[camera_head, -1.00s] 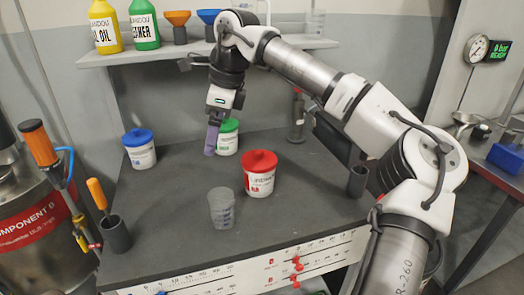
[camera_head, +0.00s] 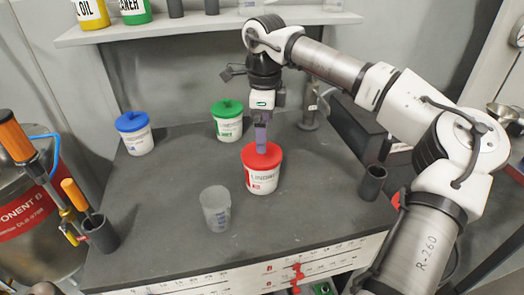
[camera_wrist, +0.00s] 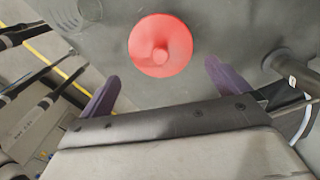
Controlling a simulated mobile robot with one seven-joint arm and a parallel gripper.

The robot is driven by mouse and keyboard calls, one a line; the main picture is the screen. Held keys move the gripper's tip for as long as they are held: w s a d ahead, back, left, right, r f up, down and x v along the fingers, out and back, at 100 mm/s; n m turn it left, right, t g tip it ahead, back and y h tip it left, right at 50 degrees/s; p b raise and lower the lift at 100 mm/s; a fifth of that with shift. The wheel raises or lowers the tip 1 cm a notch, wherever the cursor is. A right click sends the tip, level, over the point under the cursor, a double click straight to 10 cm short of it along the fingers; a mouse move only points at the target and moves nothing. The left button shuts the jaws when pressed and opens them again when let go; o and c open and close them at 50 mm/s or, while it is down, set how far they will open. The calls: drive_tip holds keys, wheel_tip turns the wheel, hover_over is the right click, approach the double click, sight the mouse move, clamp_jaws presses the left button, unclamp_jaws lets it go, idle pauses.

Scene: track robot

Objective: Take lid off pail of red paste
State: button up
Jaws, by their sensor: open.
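The white pail (camera_head: 262,180) with the red lid (camera_head: 258,155) stands upright on the dark bench, right of its middle. The lid is on the pail, and its round knob shows in the wrist view (camera_wrist: 160,55). My gripper (camera_head: 261,140) points down over the lid in the head view, with its purple fingers close to the lid. In the wrist view my gripper (camera_wrist: 160,85) has its two fingers wide apart and nothing between them. The lid lies beyond the fingertips there. I cannot tell whether a finger touches the lid.
A clear measuring cup (camera_head: 216,208) stands front left of the red-lidded pail. A green-lidded pail (camera_head: 228,127) and a blue-lidded pail (camera_head: 136,140) stand behind and to the left. A dark holder (camera_head: 372,183) stands at right, and a cup with an orange-handled tool (camera_head: 101,233) at the left edge.

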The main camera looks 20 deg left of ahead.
drive_tip(key=shift+a+f+p, duration=0.15)
drive_tip(key=shift+f+p, duration=0.35)
drive_tip(key=shift+f, duration=0.95)
drive_tip(key=shift+a+f+p, duration=0.1)
drive_tip(key=shift+f+p, duration=0.4)
drive_tip(key=shift+f, duration=0.9)
drive_tip(key=c, duration=0.7)
